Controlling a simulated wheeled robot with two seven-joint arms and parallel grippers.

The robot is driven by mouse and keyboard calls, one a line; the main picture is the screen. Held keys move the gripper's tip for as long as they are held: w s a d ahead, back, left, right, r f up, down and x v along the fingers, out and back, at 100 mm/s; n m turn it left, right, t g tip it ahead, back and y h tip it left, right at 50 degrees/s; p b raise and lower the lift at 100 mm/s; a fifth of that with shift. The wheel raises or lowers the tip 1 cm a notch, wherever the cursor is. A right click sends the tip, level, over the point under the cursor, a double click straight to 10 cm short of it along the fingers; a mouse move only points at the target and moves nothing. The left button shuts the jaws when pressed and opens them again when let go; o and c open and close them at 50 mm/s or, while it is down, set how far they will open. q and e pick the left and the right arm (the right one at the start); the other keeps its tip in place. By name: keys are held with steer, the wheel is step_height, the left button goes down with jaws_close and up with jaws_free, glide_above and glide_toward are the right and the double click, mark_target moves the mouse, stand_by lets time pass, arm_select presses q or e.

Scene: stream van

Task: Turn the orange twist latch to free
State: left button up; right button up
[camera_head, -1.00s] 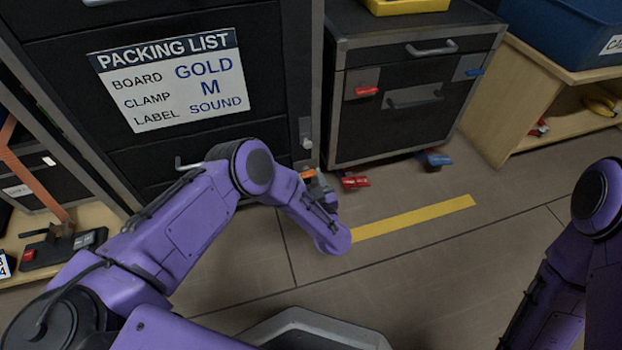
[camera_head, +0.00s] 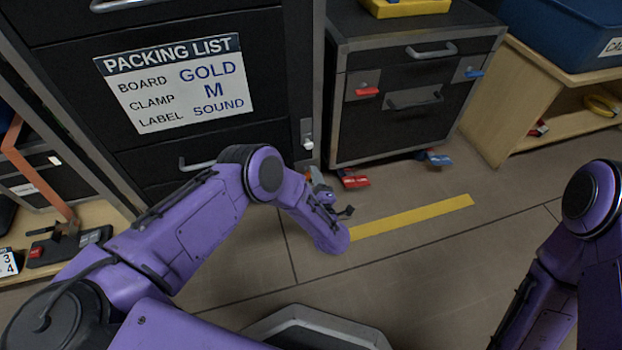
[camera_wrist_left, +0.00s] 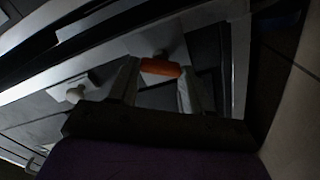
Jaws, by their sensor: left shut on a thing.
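The orange twist latch (camera_wrist_left: 160,67) shows in the left wrist view as a short bar between the two fingers of my left gripper (camera_wrist_left: 158,76). The gripper is shut on it, one finger at each end. In the head view my left gripper (camera_head: 317,178) is low at the right edge of the black cabinet, and only a bit of orange shows there. The latch's mount is mostly hidden in the head view. My right arm is at the right edge, with its gripper out of the picture.
The black cabinet (camera_head: 220,148) carries a packing list (camera_head: 178,82). A pale knob (camera_head: 307,144) sits above my left gripper. A smaller black cabinet (camera_head: 410,125) stands to the right, with red (camera_head: 354,180) and blue (camera_head: 435,158) pieces at its foot.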

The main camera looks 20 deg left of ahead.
arm_select(q)
steer(key=n, duration=0.6)
steer(key=shift+f, duration=0.1)
arm_select(e)
steer(key=shift+w, duration=0.15)
stand_by(0.3)
arm_select(q)
steer(key=o, duration=1.1)
steer(key=shift+c, duration=0.2)
steer(key=shift+s, duration=0.1)
arm_select(e)
steer(key=shift+r, duration=0.1)
arm_select(q)
steer(key=p+v, duration=0.3)
steer(key=v, duration=0.7)
steer(key=shift+d+p, duration=0.2)
steer(key=shift+p, duration=0.1)
arm_select(e)
steer(key=w+r+m+t, duration=0.1)
steer(key=w, duration=0.1)
steer(key=w+r+m+t+h, duration=0.1)
steer(key=m+t, duration=0.1)
steer(key=shift+w+d+r+h, duration=0.15)
steer(key=shift+w+r+h, duration=0.15)
steer(key=shift+w+r, duration=0.05)
arm_select(q)
steer(key=shift+s, duration=0.1)
